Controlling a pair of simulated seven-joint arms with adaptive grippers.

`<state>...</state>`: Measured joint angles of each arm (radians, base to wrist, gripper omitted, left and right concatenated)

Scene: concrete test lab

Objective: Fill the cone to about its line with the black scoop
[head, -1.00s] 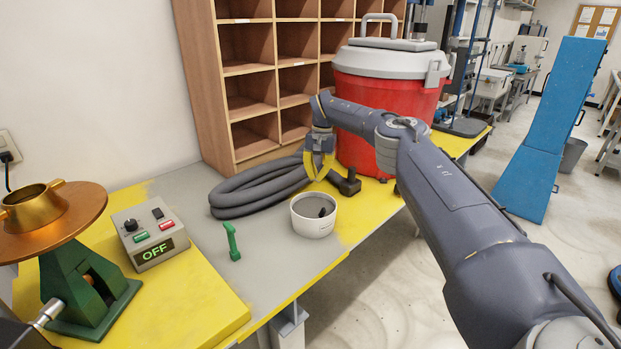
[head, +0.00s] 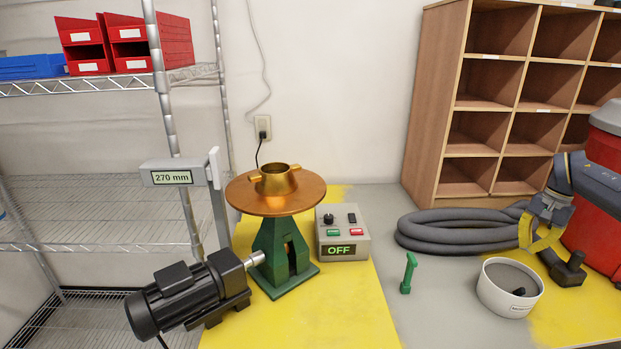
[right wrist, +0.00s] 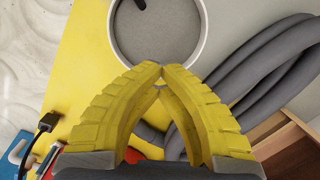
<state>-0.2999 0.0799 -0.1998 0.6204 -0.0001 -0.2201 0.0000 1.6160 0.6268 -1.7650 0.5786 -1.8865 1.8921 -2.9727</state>
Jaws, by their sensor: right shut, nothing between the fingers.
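The brass cone (head: 277,181) stands on the round copper-coloured disc (head: 252,202) of a green stand; its filling line and inside cannot be made out. A white tub (head: 508,305) holds grey material and also shows in the right wrist view (right wrist: 203,35). A small black piece, likely the black scoop (head: 519,292), sticks up from the material; the rest is hidden. It shows at the top edge of the right wrist view (right wrist: 138,4). My right gripper (head: 536,250) is shut and empty beside the tub, on the hose side, its yellow tips (right wrist: 160,68) touching. My left gripper is out of view.
A control box (head: 343,238) reading OFF stands right of the disc. A green upright tool (head: 408,272) stands left of the tub. A black motor (head: 185,298) is front left.

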